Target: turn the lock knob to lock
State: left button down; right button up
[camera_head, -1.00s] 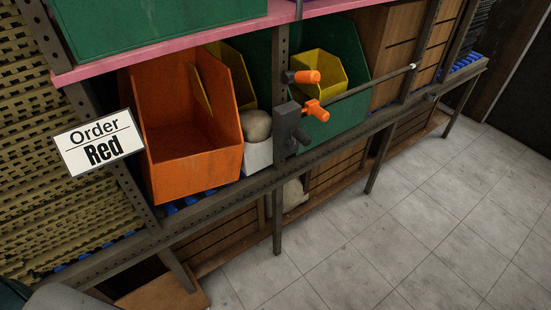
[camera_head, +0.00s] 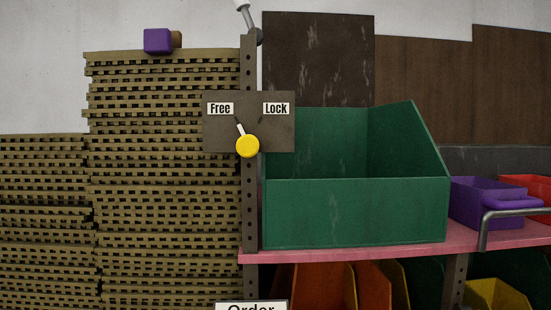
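The lock knob (camera_head: 247,146) is a round yellow knob with a pale pointer. It sits on a dark metal plate (camera_head: 228,136) fixed to the perforated shelf post. The plate carries a "Free" label (camera_head: 220,108) at upper left and a "Lock" label (camera_head: 275,108) at upper right. The pointer tilts up and left, toward "Free". Neither of my grippers shows in the head view.
A large green bin (camera_head: 355,212) stands on the pink shelf (camera_head: 345,263) right of the plate. Tall stacks of slatted sheets (camera_head: 165,200) rise on the left, with a purple block (camera_head: 157,41) on top. A purple bin (camera_head: 487,203) and a grey bar (camera_head: 484,228) are at right.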

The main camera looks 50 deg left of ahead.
aim_at(247, 146)
jog(key=u, duration=1.45)
